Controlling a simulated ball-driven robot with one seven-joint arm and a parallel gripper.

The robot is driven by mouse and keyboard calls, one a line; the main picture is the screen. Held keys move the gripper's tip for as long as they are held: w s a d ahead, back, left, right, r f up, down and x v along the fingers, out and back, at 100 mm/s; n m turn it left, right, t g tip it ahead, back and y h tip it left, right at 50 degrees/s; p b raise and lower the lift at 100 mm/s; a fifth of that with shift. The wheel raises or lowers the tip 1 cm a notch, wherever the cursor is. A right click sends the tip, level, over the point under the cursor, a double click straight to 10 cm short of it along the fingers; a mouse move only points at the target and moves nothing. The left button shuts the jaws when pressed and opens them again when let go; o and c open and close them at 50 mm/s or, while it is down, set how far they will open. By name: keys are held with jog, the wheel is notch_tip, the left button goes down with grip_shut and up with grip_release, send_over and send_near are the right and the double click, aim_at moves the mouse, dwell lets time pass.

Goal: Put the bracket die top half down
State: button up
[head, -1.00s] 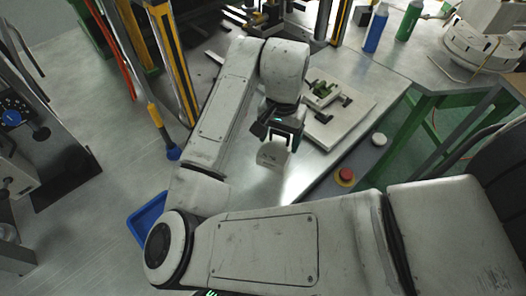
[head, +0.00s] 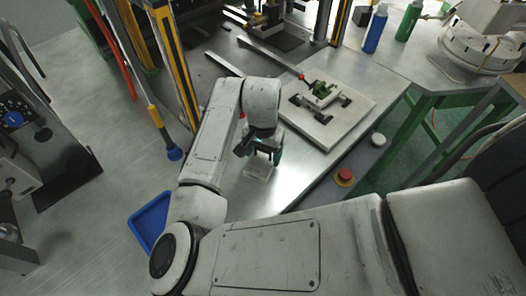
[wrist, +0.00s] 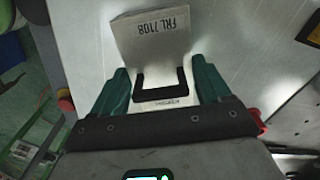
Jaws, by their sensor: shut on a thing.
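The bracket die top half (head: 257,172) is a pale grey block at the near-left part of the metal worktop. In the wrist view its face (wrist: 155,36) bears the marking "FRL 7108". My gripper (head: 262,152) is over it, pointing down, with the block between the fingers. In the wrist view my gripper (wrist: 163,84) has its green fingers on both sides of the block. The block is at or close above the worktop (head: 225,195); I cannot tell whether it touches. My fingers hide part of it.
A white board (head: 345,125) with a green and black clamp fixture (head: 320,94) lies to the right. A red emergency button (head: 344,176) and a white knob (head: 378,139) sit at the worktop's right edge. A blue tray (head: 150,222) is at the lower left.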

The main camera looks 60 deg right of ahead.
jog(key=shift+f, duration=0.1)
jog(key=o, duration=1.6)
notch_tip(320, 180, up, 12)
jog(key=shift+r+b, duration=0.15)
jog(key=shift+b, duration=0.2)
